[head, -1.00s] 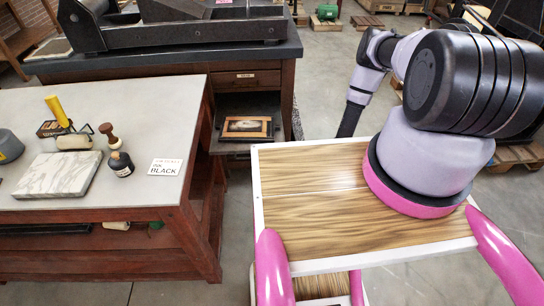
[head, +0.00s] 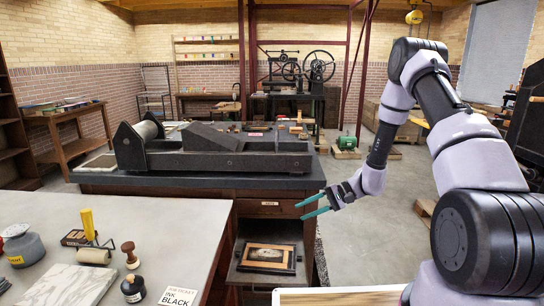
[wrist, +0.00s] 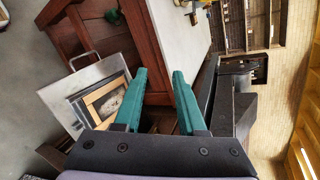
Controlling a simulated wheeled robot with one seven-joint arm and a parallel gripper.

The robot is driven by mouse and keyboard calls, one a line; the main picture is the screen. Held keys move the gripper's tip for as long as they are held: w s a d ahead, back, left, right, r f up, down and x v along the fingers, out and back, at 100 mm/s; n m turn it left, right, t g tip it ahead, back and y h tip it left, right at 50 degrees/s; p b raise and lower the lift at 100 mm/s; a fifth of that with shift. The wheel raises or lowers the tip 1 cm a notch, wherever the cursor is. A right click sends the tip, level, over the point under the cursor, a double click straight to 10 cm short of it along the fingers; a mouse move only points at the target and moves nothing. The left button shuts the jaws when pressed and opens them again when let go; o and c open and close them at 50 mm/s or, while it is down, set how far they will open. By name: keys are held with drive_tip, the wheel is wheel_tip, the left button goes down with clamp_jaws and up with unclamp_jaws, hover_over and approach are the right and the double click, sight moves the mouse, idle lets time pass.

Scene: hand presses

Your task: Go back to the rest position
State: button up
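My gripper (head: 314,206) is in the middle of the head view, in the air in front of the dark press bench. Its two teal fingers point left and stand apart with nothing between them. In the wrist view my gripper (wrist: 152,95) also shows open and empty, with the red-brown wooden table side beyond it. My arm rises at the right of the head view, bent at the elbow.
A pulled-out shelf (head: 252,280) holds a wood-framed plate (head: 267,257) below my gripper. The press bench (head: 200,186) stands behind it. At left, a grey-topped table (head: 190,225) bears a marble slab (head: 68,287), a roller and bottles. Open floor (head: 375,220) lies to the right.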

drive_tip(key=s+d+r+n+h, duration=0.1)
drive_tip(key=s+d+r+h, duration=0.1)
drive_tip(key=r, duration=0.6)
drive_tip(key=s+d+r+t+h, duration=0.1)
drive_tip(key=s+r+h, duration=0.1)
drive_tip(key=r, duration=0.5)
drive_tip(key=s+d+r+n+h, duration=0.1)
drive_tip(key=s+d+r+h, duration=0.15)
drive_tip(key=r, duration=0.55)
drive_tip(key=s+d+r+m+t+h, duration=0.1)
drive_tip(key=s+d+r+t+h, duration=0.1)
drive_tip(key=s+r, duration=0.6)
drive_tip(key=s+d+r+m+t+h, duration=0.1)
drive_tip(key=s+d+r+t+h, duration=0.1)
drive_tip(key=s+d+r+t, duration=0.3)
wheel_tip(320, 180, up, 3)
drive_tip(key=s+d, duration=0.1)
drive_tip(key=s, duration=0.1)
drive_tip(key=shift+s+h, duration=0.35)
drive_tip(key=shift+s, duration=0.05)
